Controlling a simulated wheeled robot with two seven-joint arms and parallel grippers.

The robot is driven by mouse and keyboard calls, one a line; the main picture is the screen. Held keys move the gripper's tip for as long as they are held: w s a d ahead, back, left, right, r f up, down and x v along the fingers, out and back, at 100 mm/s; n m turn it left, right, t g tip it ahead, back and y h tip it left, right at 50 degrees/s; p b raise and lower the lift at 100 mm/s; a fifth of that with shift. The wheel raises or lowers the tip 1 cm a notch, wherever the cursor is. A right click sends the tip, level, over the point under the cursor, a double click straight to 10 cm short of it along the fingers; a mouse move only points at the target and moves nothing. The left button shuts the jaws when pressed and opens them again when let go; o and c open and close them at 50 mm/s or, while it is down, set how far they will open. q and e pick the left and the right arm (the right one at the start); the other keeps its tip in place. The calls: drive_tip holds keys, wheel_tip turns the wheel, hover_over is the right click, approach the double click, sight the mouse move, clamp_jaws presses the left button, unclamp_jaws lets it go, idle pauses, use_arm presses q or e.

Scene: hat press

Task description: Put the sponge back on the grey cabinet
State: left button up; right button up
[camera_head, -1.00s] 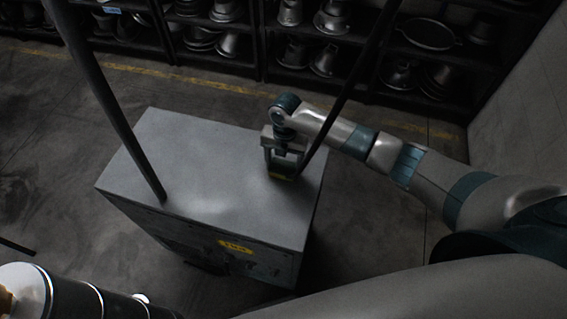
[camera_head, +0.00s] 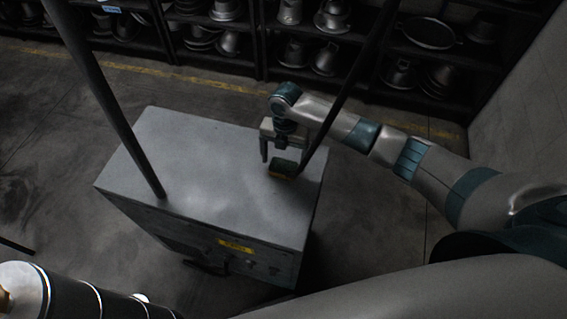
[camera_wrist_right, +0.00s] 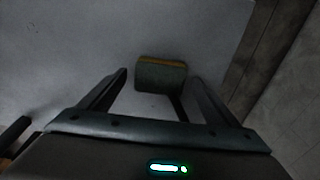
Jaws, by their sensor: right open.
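The sponge (camera_head: 283,169), dark green with a yellow-orange layer, lies on top of the grey cabinet (camera_head: 200,190) near its right edge, close to the foot of a dark post. My right gripper (camera_head: 283,160) is open just above and behind the sponge. In the right wrist view the sponge (camera_wrist_right: 161,74) lies on the grey surface beyond the open fingers of my right gripper (camera_wrist_right: 160,85), with nothing held between them. My left gripper is not in view.
Two dark posts (camera_head: 105,95) rise from the cabinet top, one at left and one beside the sponge. Dark shelves (camera_head: 260,45) with metal hat moulds stand at the back. The rest of the cabinet top is clear.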

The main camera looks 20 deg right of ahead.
sight(284, 163)
wheel_tip(284, 163, up, 10)
drive_tip(key=b, duration=0.2)
drive_tip(key=shift+w+d+f, duration=0.15)
drive_tip(key=shift+w+d, duration=0.05)
drive_tip(key=shift+w, duration=0.1)
